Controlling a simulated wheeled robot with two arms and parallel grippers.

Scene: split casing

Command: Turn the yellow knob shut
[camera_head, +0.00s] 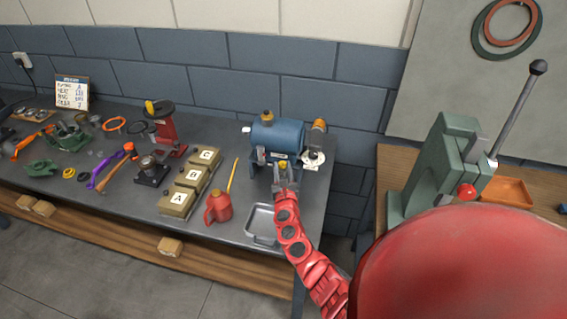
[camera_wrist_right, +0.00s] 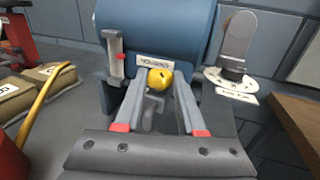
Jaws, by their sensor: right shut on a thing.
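The yellow knob (camera_wrist_right: 160,79) sits low on the front of the blue cylindrical machine, just under a small label. It also shows small in the head view (camera_head: 283,165). My right gripper (camera_wrist_right: 162,84) reaches in from the front, with its two grey fingers on either side of the knob, shut on it. In the head view my right gripper (camera_head: 283,175) is at the front of the blue machine (camera_head: 278,137). My left gripper is in neither view.
A grey tray (camera_head: 262,224) and a red oil can (camera_head: 218,207) stand in front on the bench. A round-based stand (camera_head: 313,160) is right of the machine. A green press (camera_head: 440,165) stands further right.

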